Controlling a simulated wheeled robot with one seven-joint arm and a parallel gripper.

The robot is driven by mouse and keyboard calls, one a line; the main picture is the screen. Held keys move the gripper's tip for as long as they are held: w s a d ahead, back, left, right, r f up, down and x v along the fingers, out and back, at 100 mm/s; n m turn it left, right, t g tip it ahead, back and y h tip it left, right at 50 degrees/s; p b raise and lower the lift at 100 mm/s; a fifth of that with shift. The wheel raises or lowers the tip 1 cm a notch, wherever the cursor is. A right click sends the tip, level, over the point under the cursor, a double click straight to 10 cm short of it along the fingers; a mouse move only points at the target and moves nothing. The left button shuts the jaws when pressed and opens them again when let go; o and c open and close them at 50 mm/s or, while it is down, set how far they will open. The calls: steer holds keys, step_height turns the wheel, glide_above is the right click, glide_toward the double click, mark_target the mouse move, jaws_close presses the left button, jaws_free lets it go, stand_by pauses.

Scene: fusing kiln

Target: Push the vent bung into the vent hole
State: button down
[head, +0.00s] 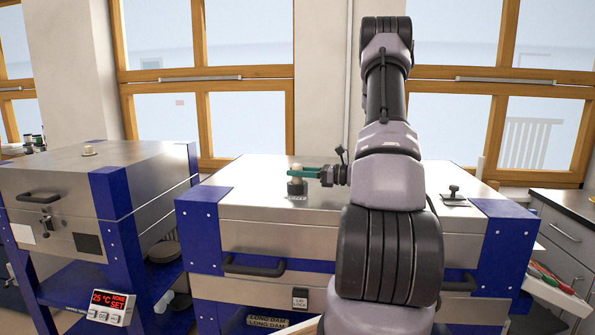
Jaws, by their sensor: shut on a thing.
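The vent bung (297,166) is a small pale beige plug, upright over the lid of the right-hand kiln (250,208). My gripper (298,173) reaches in from the right with green fingers, shut on the bung. Below the fingers is a dark round piece (297,187) on a small plate on the lid. The vent hole itself is hidden beneath the bung and fingers. I cannot tell whether the bung's lower end is inside it or just above it.
A dark knob on a plate (454,193) stands on the lid's right side. A counter (560,208) is at right. My arm hides the lid's middle.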

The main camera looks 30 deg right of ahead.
steer(key=shift+f, duration=0.25)
steer(key=shift+c, duration=2)
jaws_free()
step_height(320, 180, up, 10)
